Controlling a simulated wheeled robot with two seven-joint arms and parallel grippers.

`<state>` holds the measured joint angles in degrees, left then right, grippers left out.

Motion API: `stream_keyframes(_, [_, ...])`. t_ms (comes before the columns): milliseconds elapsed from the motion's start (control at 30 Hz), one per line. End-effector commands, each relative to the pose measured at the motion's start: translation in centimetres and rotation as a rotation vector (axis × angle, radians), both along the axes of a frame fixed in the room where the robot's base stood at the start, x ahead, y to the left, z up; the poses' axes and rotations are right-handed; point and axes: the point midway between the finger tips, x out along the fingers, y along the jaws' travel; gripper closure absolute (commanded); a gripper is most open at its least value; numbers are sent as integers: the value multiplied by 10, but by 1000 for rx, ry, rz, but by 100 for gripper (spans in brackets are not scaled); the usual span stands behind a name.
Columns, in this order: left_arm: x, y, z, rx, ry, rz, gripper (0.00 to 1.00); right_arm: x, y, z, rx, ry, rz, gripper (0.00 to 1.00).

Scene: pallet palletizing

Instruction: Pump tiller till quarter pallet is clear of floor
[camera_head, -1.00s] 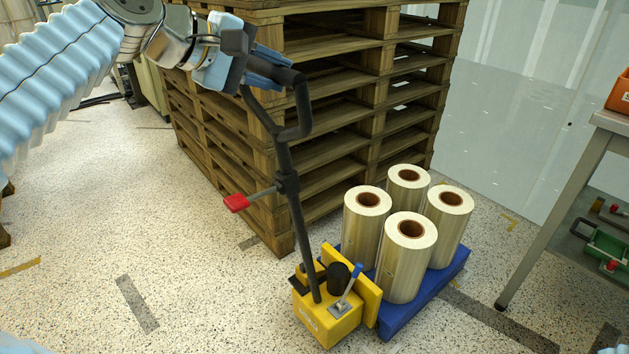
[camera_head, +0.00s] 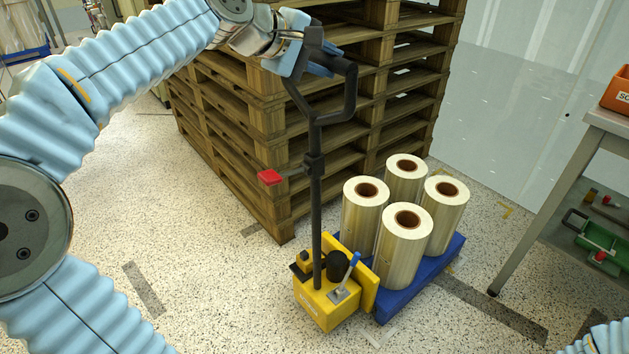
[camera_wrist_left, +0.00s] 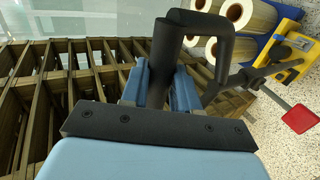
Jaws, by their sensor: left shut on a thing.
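The yellow pallet truck (camera_head: 328,306) stands on the floor, with a black tiller (camera_head: 317,220) rising nearly upright and a red pedal (camera_head: 270,177) on its side. My left gripper (camera_head: 318,60) is shut on the looped tiller handle at its top; the wrist view shows the handle between the jaws (camera_wrist_left: 160,88). The blue quarter pallet (camera_head: 420,280) sits in front of the truck and carries several film rolls (camera_head: 407,230). I cannot tell whether the pallet touches the floor. My right gripper is not in view; part of a blue arm shows at the bottom right.
A tall stack of wooden pallets (camera_head: 330,120) stands close behind the tiller. At the right is a grey table (camera_head: 560,180) with an orange bin (camera_head: 617,93), and a green tool tray (camera_head: 603,243) is below it. Speckled floor (camera_head: 200,230) is open at the left.

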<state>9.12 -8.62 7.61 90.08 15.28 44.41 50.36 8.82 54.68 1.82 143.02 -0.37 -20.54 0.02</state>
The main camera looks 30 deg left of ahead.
Motion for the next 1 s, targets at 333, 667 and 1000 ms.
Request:
stream_keyframes(333, [-9, 4, -8, 2, 9, -1, 95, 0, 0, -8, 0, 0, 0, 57])
stream_keyframes(667, [-64, 27, -17, 2, 10, 0, 95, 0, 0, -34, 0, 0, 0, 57])
stream_keyframes(1000, [-121, 51, -25, 2, 11, 0, 95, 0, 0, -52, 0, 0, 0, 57])
